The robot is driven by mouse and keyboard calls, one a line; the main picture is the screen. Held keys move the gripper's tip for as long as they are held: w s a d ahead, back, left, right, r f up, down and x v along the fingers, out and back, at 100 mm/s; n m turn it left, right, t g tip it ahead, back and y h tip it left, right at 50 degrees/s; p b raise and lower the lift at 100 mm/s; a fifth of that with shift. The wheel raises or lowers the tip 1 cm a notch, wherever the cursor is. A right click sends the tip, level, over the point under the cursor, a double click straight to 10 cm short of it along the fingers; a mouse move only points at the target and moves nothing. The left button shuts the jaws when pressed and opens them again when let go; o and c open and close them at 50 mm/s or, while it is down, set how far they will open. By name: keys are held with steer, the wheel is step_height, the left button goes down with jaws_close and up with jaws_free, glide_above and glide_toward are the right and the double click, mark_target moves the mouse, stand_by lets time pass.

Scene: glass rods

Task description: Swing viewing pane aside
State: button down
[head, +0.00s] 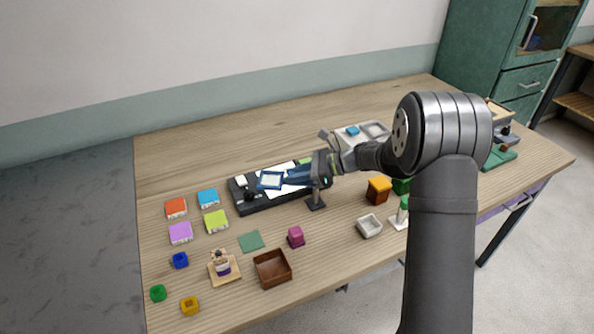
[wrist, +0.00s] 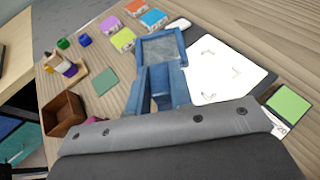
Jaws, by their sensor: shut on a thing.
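The viewing pane (head: 270,180) is a small pale panel in a blue frame, seen over the dark board (head: 262,206) in the head view. In the wrist view the pane (wrist: 163,48) lies just past the fingertips, beside a white plate with corner marks (wrist: 222,70). My gripper (head: 291,178) reaches in from the right and is shut on the pane's near end. In the wrist view its blue fingers (wrist: 157,86) meet the frame, and the exact grip point is hard to make out.
Coloured tiles (head: 180,232) lie left of the board. A brown box (head: 272,268), a magenta cube (head: 295,237) and a green mat (head: 251,241) are in front. The back left of the table is clear.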

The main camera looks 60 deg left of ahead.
steer(key=shift+s+d+n+g+h, duration=0.15)
steer(key=shift+d+n+g+h, duration=0.25)
steer(key=shift+n+h, duration=0.6)
steer(key=shift+s+d+n+g+h, duration=0.1)
steer(key=shift+d+n+g+h, duration=0.15)
steer(key=shift+d+n+h, duration=0.5)
steer(key=shift+s+d+n+g+h, duration=0.2)
steer(key=shift+n+g+h, duration=0.15)
steer(key=shift+n+h, duration=0.85)
steer(key=shift+h, duration=0.25)
steer(key=c, duration=1.3)
jaws_free()
steer(key=shift+w, duration=0.15)
steer(key=v, duration=1.2)
steer(key=shift+r, duration=0.1)
